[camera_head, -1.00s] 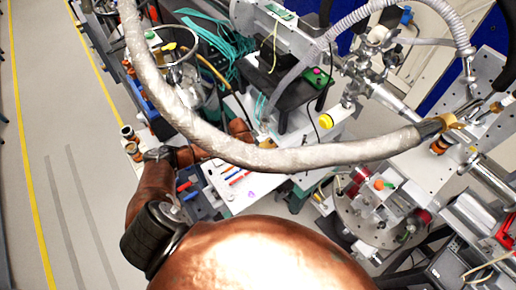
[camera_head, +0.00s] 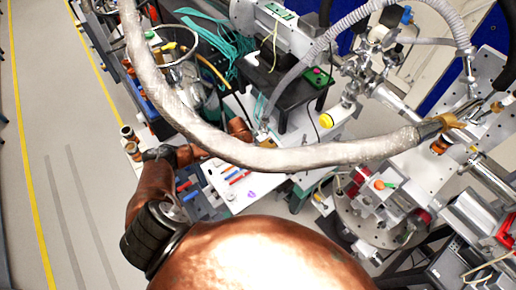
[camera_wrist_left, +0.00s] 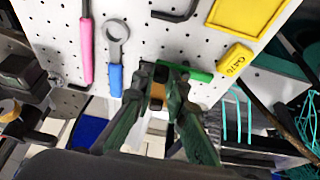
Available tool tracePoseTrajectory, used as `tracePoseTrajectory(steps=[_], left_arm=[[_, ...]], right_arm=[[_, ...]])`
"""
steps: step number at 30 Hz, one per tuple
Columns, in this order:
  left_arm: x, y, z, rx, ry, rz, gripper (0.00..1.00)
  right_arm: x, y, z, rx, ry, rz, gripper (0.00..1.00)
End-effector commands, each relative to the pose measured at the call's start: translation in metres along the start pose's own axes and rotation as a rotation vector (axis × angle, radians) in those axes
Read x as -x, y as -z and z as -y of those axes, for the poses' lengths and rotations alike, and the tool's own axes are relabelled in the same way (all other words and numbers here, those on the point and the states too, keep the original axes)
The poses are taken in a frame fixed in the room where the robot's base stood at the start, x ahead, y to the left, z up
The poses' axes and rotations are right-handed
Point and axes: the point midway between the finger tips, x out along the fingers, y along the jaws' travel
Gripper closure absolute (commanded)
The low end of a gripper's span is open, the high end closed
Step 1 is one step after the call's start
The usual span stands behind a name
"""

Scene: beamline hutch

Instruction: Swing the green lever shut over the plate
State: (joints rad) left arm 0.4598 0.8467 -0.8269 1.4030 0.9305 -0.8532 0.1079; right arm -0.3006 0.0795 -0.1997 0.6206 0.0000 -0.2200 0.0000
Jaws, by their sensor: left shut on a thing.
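In the left wrist view my left gripper (camera_wrist_left: 165,72) is in front of a white pegboard. Its fingertips are close together on a short green bar, which looks like the green lever (camera_wrist_left: 198,75) and sticks out to the right of them. A small orange-tan part (camera_wrist_left: 157,96) shows between the fingers. I cannot make out the plate or the lever's pivot. My right gripper is not in view.
The pegboard (camera_wrist_left: 60,20) holds a pink-handled tool (camera_wrist_left: 86,50), a blue-handled ring tool (camera_wrist_left: 116,55), a yellow frame (camera_wrist_left: 245,14) and a yellow tag (camera_wrist_left: 234,61). A thick pale hose (camera_head: 270,155) crosses the head view. A round metal chamber (camera_head: 375,215) stands at right.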

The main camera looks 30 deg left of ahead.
Motion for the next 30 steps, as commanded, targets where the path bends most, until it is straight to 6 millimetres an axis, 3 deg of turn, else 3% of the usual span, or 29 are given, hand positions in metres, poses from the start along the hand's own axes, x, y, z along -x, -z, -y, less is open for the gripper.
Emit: tracePoseTrajectory(steps=[11,30], left_arm=[[0.0,-0.007,0.004,-0.215,-0.088,-0.001,1.0],[0.003,-0.021,0.016,-0.774,-0.321,-0.002,1.0]], right_arm=[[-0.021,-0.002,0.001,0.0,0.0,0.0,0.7],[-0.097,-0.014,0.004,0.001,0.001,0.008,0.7]])
